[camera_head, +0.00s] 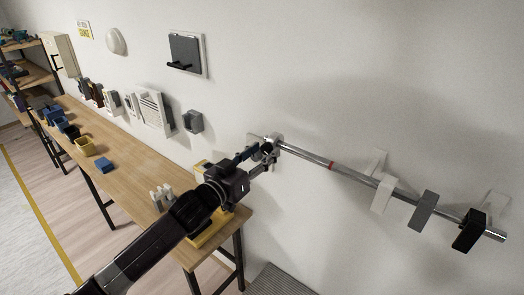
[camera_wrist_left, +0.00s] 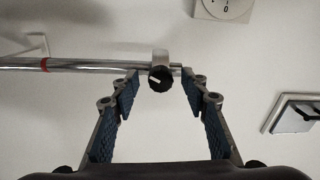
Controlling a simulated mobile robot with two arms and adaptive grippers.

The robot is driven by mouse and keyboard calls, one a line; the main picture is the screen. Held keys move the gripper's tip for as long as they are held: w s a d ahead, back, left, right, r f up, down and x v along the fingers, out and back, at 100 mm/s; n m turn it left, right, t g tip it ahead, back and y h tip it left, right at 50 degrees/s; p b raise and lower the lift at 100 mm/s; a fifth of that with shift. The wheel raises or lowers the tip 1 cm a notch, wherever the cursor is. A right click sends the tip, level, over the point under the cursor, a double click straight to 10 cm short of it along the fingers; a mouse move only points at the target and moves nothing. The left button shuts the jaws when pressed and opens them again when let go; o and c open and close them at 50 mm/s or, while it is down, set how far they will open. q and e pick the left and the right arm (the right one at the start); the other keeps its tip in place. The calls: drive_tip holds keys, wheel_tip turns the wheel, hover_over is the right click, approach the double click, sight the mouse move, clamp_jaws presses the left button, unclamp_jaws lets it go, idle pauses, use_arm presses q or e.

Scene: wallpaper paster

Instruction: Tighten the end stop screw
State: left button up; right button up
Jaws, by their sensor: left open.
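A metal rail (camera_head: 347,173) runs along the wall and also crosses the left wrist view (camera_wrist_left: 95,67). Near its end sits a small grey end stop collar (camera_wrist_left: 161,56). On the collar is a black round screw knob (camera_wrist_left: 158,80) with a white pointer line. My left gripper (camera_head: 262,157) is open at the rail's left end in the head view. In the left wrist view its blue-padded fingers (camera_wrist_left: 158,100) stand apart on either side of the knob, with gaps visible. In the head view the gripper partly hides the knob. My right gripper is not in view.
The rail has a red mark (camera_head: 331,165), and grey and black blocks (camera_head: 423,210) hang toward its right end. A wooden bench (camera_head: 130,150) with small bins stands at left. A wall panel (camera_head: 187,54) hangs above. The wall around the knob looks clear.

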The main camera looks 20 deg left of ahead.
use_arm(q)
clamp_jaws()
drive_tip(key=shift+m, duration=0.4)
drive_tip(key=m, duration=0.3)
drive_tip(key=shift+m+b, duration=0.3)
drive_tip(key=shift+m, duration=0.1)
drive_tip(key=m, duration=0.4)
drive_tip(key=shift+m, duration=0.4)
drive_tip(key=m, duration=0.4)
drive_tip(key=shift+a+m+h+b, duration=0.1)
drive_tip(key=shift+m+h+b, duration=0.2)
drive_tip(key=shift+h+b, duration=0.1)
drive_tip(key=shift+f+m, duration=0.1)
drive_tip(key=shift+m, duration=2.5)
